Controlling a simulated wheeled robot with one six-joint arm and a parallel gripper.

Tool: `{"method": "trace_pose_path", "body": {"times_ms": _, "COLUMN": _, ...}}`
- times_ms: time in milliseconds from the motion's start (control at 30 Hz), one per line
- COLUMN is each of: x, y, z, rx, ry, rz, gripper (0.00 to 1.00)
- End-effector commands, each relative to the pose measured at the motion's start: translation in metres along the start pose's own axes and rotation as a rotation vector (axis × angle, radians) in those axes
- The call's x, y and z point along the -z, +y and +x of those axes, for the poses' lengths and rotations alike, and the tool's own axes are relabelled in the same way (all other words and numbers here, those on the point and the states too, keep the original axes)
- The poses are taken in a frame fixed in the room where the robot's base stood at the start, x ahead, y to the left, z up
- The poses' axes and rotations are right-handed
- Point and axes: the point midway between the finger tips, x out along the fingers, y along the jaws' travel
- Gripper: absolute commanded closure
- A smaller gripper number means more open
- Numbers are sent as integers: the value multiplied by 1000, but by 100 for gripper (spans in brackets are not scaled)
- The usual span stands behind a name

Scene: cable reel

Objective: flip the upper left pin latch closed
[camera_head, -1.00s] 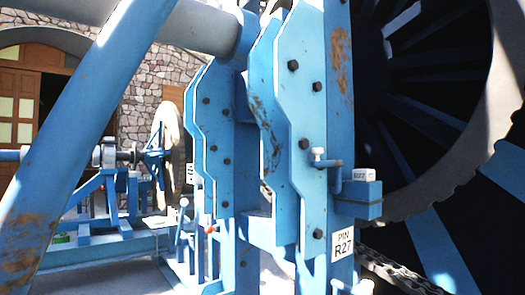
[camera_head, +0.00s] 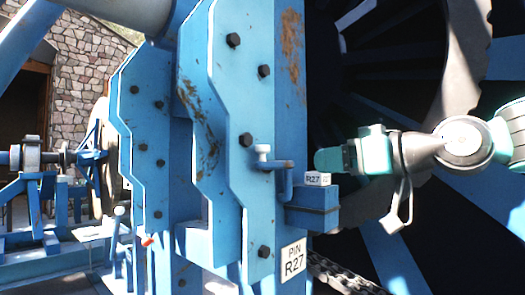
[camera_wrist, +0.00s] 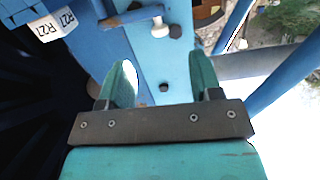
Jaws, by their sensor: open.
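A pin latch (camera_head: 284,172) shows as a bent blue rod with a pale knob (camera_head: 262,152) at its left end, on the blue bracket plate (camera_head: 245,195). The same knob shows in the wrist view (camera_wrist: 160,28), ahead of the fingers. My gripper (camera_head: 328,160) comes in from the right, just right of the latch in the head view. Its teal fingers (camera_wrist: 160,84) are apart and empty, with bare blue plate seen between them. A second pale-knobbed latch (camera_head: 119,211) with a red tip sits lower left, on the farther bracket.
A blue block with an R27 tag (camera_head: 315,179) stands beside the latch, below my gripper. A "PIN R27" sign (camera_head: 293,261) is lower on the plate. A chain (camera_head: 340,276) runs below. The big reel (camera_head: 465,65) fills the right. Bolts stud the plate.

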Motion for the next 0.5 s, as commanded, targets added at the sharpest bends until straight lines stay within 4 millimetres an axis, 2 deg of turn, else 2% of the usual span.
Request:
{"method": "trace_pose_path", "body": {"times_ms": 33, "x": 14, "y": 7, "z": 0, "rx": -1, "ry": 52, "rz": -21, "gripper": 41}}
{"method": "trace_pose_path", "body": {"times_ms": 133, "x": 31, "y": 11, "z": 4, "rx": 2, "ry": 105, "rz": -40, "gripper": 41}}
{"method": "trace_pose_path", "body": {"times_ms": 267, "x": 36, "y": 9, "z": 21, "rx": 6, "ry": 108, "rz": -42, "gripper": 41}}
{"method": "trace_pose_path", "body": {"times_ms": 500, "x": 43, "y": 9, "z": 74, "rx": 6, "ry": 103, "rz": -39, "gripper": 41}}
